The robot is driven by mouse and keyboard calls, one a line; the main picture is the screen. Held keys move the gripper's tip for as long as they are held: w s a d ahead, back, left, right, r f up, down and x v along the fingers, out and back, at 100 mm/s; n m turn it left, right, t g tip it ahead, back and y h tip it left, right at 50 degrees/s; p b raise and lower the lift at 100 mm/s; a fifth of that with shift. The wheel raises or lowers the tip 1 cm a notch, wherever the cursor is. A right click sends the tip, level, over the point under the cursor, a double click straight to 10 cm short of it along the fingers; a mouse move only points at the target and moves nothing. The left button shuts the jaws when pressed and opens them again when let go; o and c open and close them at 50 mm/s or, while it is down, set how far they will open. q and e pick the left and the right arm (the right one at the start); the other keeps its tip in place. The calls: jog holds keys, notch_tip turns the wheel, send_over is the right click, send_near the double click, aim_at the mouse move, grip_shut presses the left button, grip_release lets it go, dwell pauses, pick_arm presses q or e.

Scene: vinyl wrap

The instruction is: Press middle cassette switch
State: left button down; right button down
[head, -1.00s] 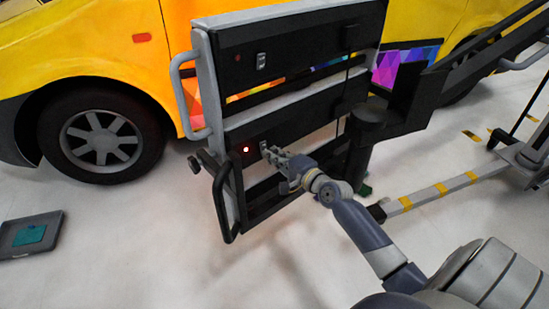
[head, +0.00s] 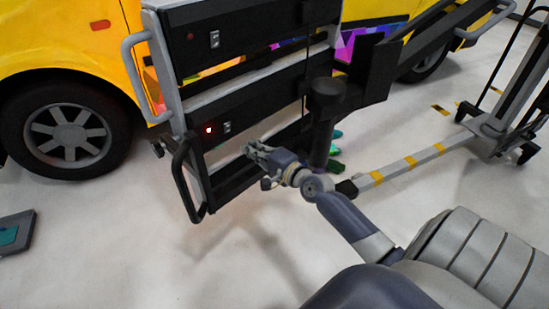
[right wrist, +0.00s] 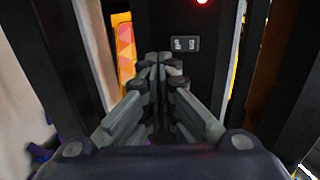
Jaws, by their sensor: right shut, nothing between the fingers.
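The black rack holds dark cassette panels with switches. The upper cassette (head: 265,38) has a switch (head: 214,39) beside an unlit indicator. The cassette below it (head: 265,107) has a switch (head: 227,127) beside a glowing red light (head: 208,130). In the right wrist view this switch (right wrist: 185,43) sits on the dark panel just beyond and right of the fingertips, with the red light (right wrist: 202,2) at the top edge. My right gripper (head: 249,149) is shut and empty, below and right of the lit cassette's switch, apart from it. My left gripper is out of view.
A yellow van (head: 60,45) stands behind the rack. A grey handle (head: 139,75) and a black handle (head: 183,180) stick out at the rack's left. A black post (head: 325,120) stands right of my gripper.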

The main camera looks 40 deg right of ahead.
jog(key=s+f, duration=0.1)
jog(key=s, duration=0.6)
jog(key=shift+d+b, duration=0.35)
jog(key=shift+b, duration=0.05)
